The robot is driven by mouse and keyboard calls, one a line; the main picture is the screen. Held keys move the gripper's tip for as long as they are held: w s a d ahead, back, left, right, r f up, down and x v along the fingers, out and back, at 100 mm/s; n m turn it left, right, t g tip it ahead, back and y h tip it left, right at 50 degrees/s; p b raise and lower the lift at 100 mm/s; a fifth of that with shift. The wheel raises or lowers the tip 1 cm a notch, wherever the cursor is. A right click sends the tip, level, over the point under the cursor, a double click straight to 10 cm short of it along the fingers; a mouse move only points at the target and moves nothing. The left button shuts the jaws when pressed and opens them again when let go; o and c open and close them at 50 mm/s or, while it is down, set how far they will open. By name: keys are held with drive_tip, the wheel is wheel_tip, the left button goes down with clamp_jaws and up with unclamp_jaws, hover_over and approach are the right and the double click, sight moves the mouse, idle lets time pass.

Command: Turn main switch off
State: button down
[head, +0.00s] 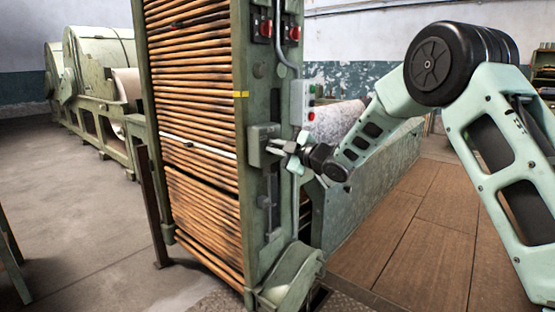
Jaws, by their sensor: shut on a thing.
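My gripper (279,148) reaches in from the right to the green upright of the lattice machine. Its jaws are shut on a small handle at the side of a grey-green switch box (262,144). The handle is mostly hidden by the fingers, and its exact angle cannot be told. No label shows that this box is the main switch. Two red rotary knobs on dark plates, a left one (265,28) and a right one (294,33), sit higher on the same frame, clear of my gripper.
The wooden-slat lattice (195,120) stands left of the upright. A pale control box (302,103) with small buttons is just above my gripper. A rounded green guard (292,275) juts out at the foot. Grey floor (95,220) is open at left; brown boards (430,235) lie at right.

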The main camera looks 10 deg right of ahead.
drive_tip(key=n+b, duration=0.2)
drive_tip(key=f+n+b, duration=0.1)
drive_tip(key=n+b, duration=0.1)
drive_tip(key=b, duration=0.1)
drive_tip(key=n+b, duration=0.2)
drive_tip(key=b, duration=0.1)
drive_tip(key=shift+a+f, duration=0.15)
drive_tip(key=shift+f, duration=0.1)
drive_tip(key=shift+r+n, duration=0.1)
drive_tip(key=shift+n, duration=0.3)
drive_tip(key=c, duration=1.5)
unclamp_jaws()
drive_tip(key=shift+o, duration=0.2)
drive_tip(key=shift+s, duration=0.1)
drive_tip(key=p+v, duration=0.2)
drive_tip(key=v, duration=1.5)
